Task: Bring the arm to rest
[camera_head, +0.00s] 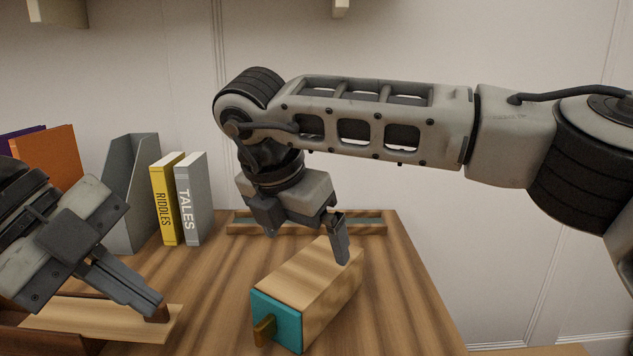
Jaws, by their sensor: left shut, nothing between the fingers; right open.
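My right arm comes in from the right and reaches across the picture. Its gripper (306,232) points down over a wooden box (318,282) with a teal front and a brown knob. The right gripper is open and empty, with one finger close to the top of the box; I cannot tell whether it touches. The other finger is partly hidden behind the gripper body. My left gripper (160,308) is at the left, shut and empty, pointing down to the right, close to the end of a light wooden board (110,321).
A yellow book marked RIDDLES (166,200) and a grey book marked TALES (193,200) stand beside a grey file holder (132,195). An orange book (52,155) is at far left. A shallow wooden tray (240,230) lies at the back. The tabletop right of the box is clear.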

